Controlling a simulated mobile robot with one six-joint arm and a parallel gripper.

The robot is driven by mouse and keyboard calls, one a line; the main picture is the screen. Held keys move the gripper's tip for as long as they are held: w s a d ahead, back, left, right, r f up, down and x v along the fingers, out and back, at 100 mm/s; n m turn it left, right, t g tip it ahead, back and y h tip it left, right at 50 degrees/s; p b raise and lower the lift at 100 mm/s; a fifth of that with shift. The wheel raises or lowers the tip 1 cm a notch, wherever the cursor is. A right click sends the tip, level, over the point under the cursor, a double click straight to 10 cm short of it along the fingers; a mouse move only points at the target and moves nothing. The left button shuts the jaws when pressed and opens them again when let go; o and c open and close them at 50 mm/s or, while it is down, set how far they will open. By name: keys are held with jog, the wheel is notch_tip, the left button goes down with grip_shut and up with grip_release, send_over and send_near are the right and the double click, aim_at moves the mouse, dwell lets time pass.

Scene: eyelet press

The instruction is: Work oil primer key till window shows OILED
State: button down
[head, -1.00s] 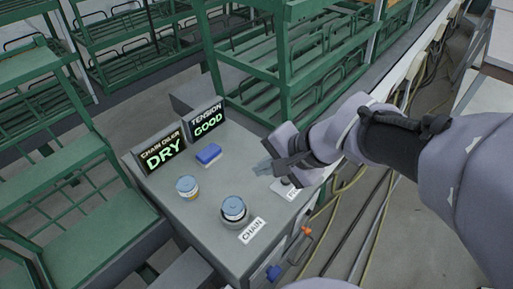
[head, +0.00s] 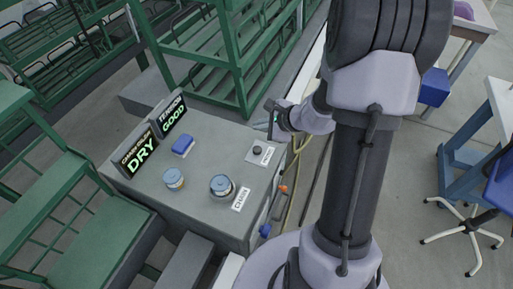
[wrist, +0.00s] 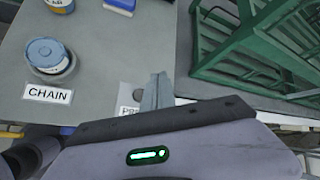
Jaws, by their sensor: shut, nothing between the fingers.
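The window marked CHAIN OILER (head: 138,153) reads DRY in the head view. The primer key (head: 257,150) is a small dark round knob on a pale plate at the right of the grey cabinet top. A label beside it is partly readable. My gripper (head: 270,132) is shut and empty, just beyond and slightly right of the key, its fingers pointing down. In the wrist view my shut fingers (wrist: 157,90) stand beside the partly hidden label starting PR (wrist: 130,110). I cannot tell whether they touch anything.
A second window (head: 173,115) reads TENSION GOOD. A blue block (head: 183,146), a blue-lidded jar (head: 174,179) and a blue-lidded pot (head: 222,186) by the CHAIN label (head: 241,199) stand on the cabinet. Green racks (head: 215,60) rise behind. An orange-knobbed lever (head: 283,189) is on the cabinet's side.

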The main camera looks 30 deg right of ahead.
jog(key=b, duration=0.6)
send_over(260, 150)
notch_tip(260, 150, down, 8)
jog(key=shift+a, duration=0.1)
jog(key=shift+f, duration=0.3)
jog(key=shift+b, duration=0.35)
dwell(1.0)
jog(key=shift+f+b, duration=0.4)
jog(key=shift+b, duration=0.2)
jog(key=shift+f+b, duration=0.5)
jog(key=shift+b, duration=0.15)
dwell(0.5)
jog(key=shift+r, duration=0.1)
jog(key=shift+r+p, duration=0.6)
jog(key=shift+r, duration=0.25)
jog(key=shift+r, duration=0.1)
